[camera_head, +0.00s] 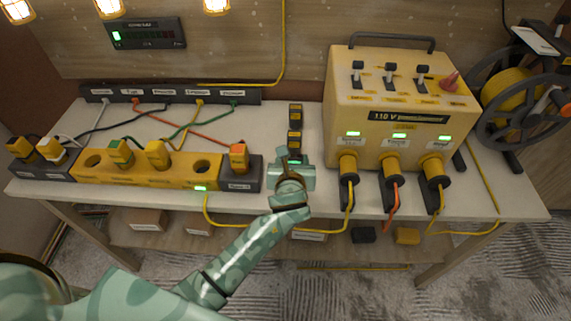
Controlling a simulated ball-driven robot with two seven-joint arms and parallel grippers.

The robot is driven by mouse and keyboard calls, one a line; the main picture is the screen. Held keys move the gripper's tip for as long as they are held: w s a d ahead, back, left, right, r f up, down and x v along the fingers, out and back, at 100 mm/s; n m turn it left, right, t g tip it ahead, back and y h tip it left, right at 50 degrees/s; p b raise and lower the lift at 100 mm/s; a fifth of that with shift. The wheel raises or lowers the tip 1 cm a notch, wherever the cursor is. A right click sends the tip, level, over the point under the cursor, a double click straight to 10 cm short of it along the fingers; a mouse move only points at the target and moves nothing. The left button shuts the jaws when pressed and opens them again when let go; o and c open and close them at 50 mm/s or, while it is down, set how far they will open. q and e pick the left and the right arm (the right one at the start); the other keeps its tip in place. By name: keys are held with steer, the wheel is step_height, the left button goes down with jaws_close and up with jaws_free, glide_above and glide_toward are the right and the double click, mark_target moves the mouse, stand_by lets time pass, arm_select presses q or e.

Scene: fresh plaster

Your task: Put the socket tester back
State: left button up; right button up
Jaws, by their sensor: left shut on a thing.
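My left gripper (291,169) comes up from below over the front of the bench (400,205). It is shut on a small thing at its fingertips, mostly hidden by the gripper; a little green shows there. I cannot tell for sure whether this is the socket tester. Just left of the gripper, an orange plug-like piece (239,157) stands in a dark labelled block (240,184) at the right end of a yellow socket strip (138,182). The strip holds two plugs, one green and yellow, one yellow, and shows open round sockets. My right gripper is out of view.
A dark narrow rack with yellow pieces (295,127) stands right behind the gripper. A yellow 110 V box (394,115) with plugged cables stands to the right. A dark power strip (168,93) and coloured leads lie at the back left. A cable reel (520,95) is far right.

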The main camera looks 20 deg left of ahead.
arm_select(q)
steer(key=shift+f, duration=0.1)
steer(key=shift+s+d, duration=0.1)
steer(key=shift+d, duration=0.05)
steer(key=shift+d+r, duration=0.15)
steer(key=shift+r, duration=0.05)
steer(key=o, duration=1.2)
steer(key=shift+f, duration=0.2)
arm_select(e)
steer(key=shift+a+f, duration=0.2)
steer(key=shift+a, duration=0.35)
arm_select(q)
steer(key=shift+r, duration=0.1)
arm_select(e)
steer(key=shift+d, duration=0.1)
